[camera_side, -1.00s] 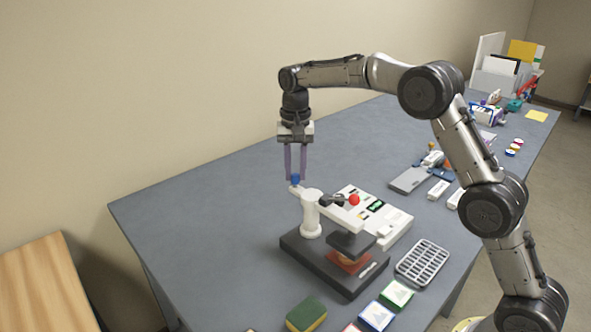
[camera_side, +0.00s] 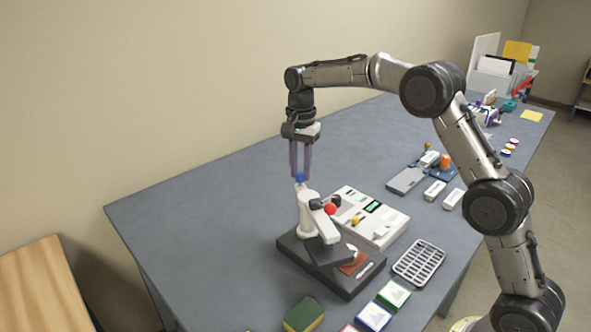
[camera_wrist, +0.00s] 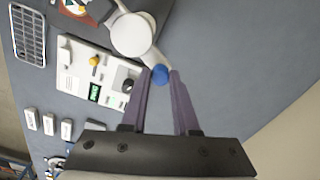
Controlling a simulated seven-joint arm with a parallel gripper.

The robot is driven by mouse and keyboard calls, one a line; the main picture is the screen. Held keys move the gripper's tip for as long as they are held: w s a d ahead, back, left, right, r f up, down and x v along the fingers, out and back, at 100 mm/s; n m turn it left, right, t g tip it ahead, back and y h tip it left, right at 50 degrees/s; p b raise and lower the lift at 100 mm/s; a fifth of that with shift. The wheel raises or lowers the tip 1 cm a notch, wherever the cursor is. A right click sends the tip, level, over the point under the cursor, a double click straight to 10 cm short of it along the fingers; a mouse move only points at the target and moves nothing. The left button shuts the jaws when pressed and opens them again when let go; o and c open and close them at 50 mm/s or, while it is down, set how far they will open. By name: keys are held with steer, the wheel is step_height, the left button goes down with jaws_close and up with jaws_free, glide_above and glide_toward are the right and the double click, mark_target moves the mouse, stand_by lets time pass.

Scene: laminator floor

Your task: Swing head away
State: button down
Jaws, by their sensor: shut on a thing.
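The press stands on a dark base (camera_side: 291,246) on the table, with a white column and a white swing head (camera_side: 322,222) reaching toward the front right. A dark plate (camera_side: 327,254) hangs under the head, over the left part of a red-brown piece (camera_side: 352,261) on the base. A red ball knob (camera_side: 330,209) sits on a black lever. My gripper (camera_side: 300,176) points down behind the column, shut on the blue knob (camera_side: 299,178) at the head's rear end. The wrist view shows the blue knob (camera_wrist: 160,75) between my fingertips, with the white column top (camera_wrist: 131,34) beyond.
A white panel unit (camera_side: 368,218) stands right behind the press. A wire-like grey tray (camera_side: 419,262) lies to the right. A green and yellow sponge (camera_side: 303,315) and several coloured boxes (camera_side: 393,294) lie in front. The table's left part is clear.

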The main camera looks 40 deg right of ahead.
steer(key=shift+s+d+r+m, duration=0.1)
steer(key=shift+s+d+m, duration=0.45)
steer(key=shift+m, duration=1.1)
steer(key=shift+s+d+f+m, duration=0.1)
steer(key=shift+s+d+m, duration=0.5)
steer(key=shift+m, duration=1.1)
steer(key=shift+s+d+r+m, duration=0.1)
steer(key=shift+s+d+m, duration=0.45)
steer(key=shift+m, duration=1.1)
steer(key=shift+s+a, duration=0.15)
steer(key=c, duration=0.7)
jaws_free()
steer(key=shift+o, duration=0.2)
step_height(320, 180, up, 14)
